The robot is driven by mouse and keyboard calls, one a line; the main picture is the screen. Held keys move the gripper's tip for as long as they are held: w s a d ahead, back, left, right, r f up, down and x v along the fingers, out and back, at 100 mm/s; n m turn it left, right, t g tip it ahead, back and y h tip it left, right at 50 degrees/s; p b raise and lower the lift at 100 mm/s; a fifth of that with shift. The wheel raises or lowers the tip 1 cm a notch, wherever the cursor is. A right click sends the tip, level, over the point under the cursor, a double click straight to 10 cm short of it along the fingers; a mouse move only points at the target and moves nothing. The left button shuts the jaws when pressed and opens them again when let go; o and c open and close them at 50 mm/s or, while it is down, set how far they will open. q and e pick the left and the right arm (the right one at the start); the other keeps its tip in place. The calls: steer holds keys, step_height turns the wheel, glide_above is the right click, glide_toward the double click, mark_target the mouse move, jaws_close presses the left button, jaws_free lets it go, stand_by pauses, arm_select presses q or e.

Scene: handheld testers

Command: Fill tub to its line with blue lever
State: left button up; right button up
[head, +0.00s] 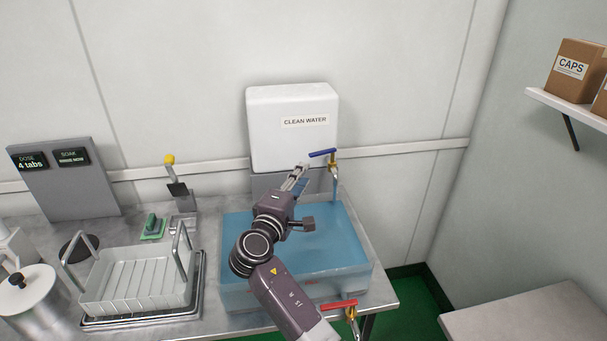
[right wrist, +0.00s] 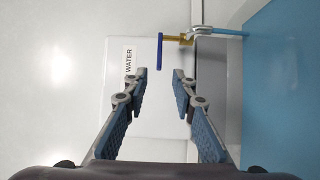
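The clear tub (head: 362,268) stands on the counter with blue water (head: 325,240) in it. I cannot make out its fill line. The blue lever (head: 322,153) sits on a brass tap (head: 333,165) on the white "CLEAN WATER" tank (head: 290,105). A blue stream (head: 335,186) runs from the tap into the tub. My right gripper (head: 300,175) is just left of and below the lever. In the right wrist view, the gripper (right wrist: 160,76) is open and empty, with the blue lever (right wrist: 160,50) just beyond its fingertips, apart from them. My left gripper is out of view.
A red lever (head: 338,304) on a brass tap is at the tub's front. Left of the tub stand a wire-handled white basket (head: 135,283), a test device with a yellow knob (head: 169,159), a grey sign panel (head: 65,190) and a metal canister (head: 35,305).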

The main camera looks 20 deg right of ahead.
steer(key=shift+c, duration=0.6)
steer(key=shift+d+f, duration=0.1)
steer(key=shift+d, duration=0.25)
steer(key=shift+c, duration=1.4)
steer(key=d+n+t+p, duration=0.1)
steer(key=d+n, duration=0.1)
steer(key=s+d+n+y+p, duration=0.1)
steer(key=d+n, duration=0.1)
steer(key=s+d+n+t+p, duration=0.1)
steer(key=d+n, duration=0.1)
steer(key=d, duration=0.1)
steer(key=shift+f+n+t+y, duration=0.3)
steer(key=shift+f+n, duration=0.1)
jaws_close()
steer(key=n+t+y+p, duration=0.4)
steer(key=n+y, duration=0.7)
steer(key=n, duration=0.9)
glide_toward(317, 155)
steer(key=shift+g, duration=0.6)
steer(key=w+p, duration=0.1)
steer(key=w, duration=0.3)
steer(key=w+r+p, duration=0.1)
steer(key=w, duration=0.2)
steer(key=shift+d+p, duration=0.15)
steer(key=shift+p, duration=0.2)
